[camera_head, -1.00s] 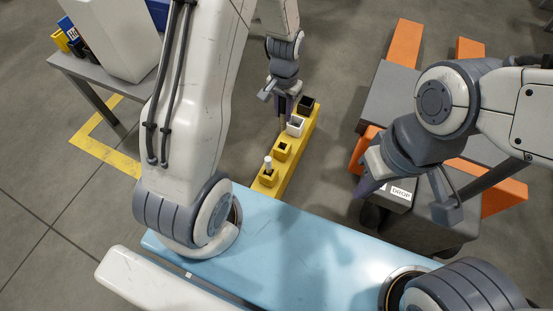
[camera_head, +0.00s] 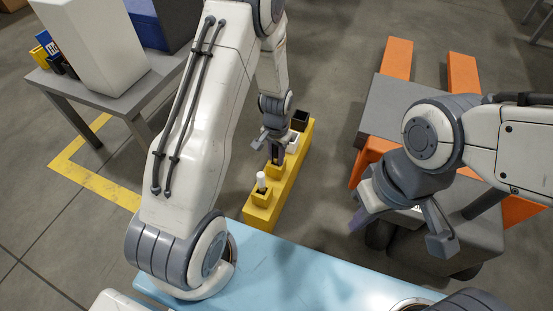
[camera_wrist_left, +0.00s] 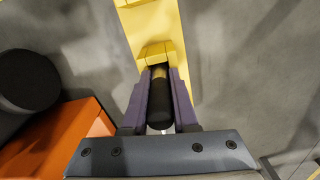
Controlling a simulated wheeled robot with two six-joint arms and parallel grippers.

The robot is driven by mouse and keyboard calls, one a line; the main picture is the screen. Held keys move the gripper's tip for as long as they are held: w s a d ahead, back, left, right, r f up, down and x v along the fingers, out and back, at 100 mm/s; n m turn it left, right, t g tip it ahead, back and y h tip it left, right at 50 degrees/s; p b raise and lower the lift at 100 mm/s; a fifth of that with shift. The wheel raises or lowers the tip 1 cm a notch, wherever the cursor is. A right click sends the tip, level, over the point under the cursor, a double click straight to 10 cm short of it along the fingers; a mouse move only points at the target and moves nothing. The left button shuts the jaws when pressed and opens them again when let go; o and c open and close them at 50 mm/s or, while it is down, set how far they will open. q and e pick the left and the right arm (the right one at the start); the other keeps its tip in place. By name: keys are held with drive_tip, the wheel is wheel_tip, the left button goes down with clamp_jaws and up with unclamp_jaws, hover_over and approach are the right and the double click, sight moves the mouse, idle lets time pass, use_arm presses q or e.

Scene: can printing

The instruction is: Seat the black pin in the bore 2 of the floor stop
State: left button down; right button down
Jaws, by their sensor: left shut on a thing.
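The yellow floor stop (camera_head: 303,153) is a long bar on the floor with a row of square sockets. My left gripper (camera_head: 275,157) is over a yellow socket near its middle. In the left wrist view its purple fingers (camera_wrist_left: 160,100) are shut on the black pin (camera_wrist_left: 161,110), just in front of a yellow socket block (camera_wrist_left: 158,52). A white pin (camera_head: 261,180) stands upright in the nearest socket (camera_head: 260,193).
A grey and orange cart-like unit (camera_head: 405,105) stands right. A grey table (camera_head: 110,90) with boxes stands left. Open floor lies between bar and unit.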

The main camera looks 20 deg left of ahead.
use_arm(q)
drive_tip(key=shift+r, duration=0.15)
drive_tip(key=c, duration=1.1)
unclamp_jaws()
drive_tip(key=shift+f, duration=0.25)
drive_tip(key=o, duration=0.4)
drive_tip(key=shift+r, duration=0.15)
